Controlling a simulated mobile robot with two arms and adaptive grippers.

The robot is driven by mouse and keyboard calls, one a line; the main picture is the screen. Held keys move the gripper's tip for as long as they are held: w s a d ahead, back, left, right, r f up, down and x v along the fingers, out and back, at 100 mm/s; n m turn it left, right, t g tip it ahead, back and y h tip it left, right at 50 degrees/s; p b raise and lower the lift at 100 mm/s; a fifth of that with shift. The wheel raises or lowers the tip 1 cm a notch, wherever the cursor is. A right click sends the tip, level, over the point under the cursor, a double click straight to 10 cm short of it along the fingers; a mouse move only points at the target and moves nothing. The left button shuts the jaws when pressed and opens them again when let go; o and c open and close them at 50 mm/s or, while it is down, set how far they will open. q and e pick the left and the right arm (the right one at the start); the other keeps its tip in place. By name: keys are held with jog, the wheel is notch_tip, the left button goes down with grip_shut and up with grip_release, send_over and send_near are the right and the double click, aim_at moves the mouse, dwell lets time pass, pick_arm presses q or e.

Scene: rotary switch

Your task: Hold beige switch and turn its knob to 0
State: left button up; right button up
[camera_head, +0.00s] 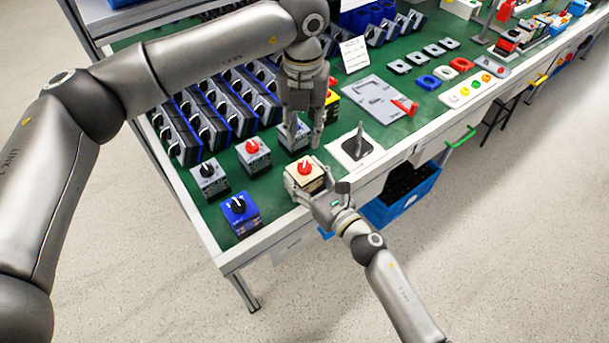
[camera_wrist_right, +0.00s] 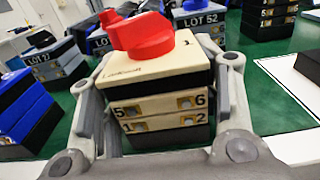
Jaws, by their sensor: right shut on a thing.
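The beige switch (camera_head: 297,187) stands near the front edge of the green table, with a red knob (camera_head: 305,168) on top. My right gripper (camera_head: 312,190) is shut on the switch's body from the front. In the right wrist view the beige switch (camera_wrist_right: 158,88) sits between the two fingers. There its red knob (camera_wrist_right: 148,38) has its narrow end toward the back left; a "1" shows on the top face, and no 0 can be made out. My left gripper (camera_head: 304,140) points down, fingers apart and empty, above and behind the beige switch, near a grey switch (camera_head: 284,140).
Grey switches with a red knob (camera_head: 254,157) and a black knob (camera_head: 209,180), and a blue switch (camera_head: 240,213), stand to the left. A white plate with a dark lever (camera_head: 357,147) lies to the right. Rows of switches fill the back.

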aim_at(304, 163)
pick_arm(q)
jog(key=shift+f, duration=4.5)
grip_shut()
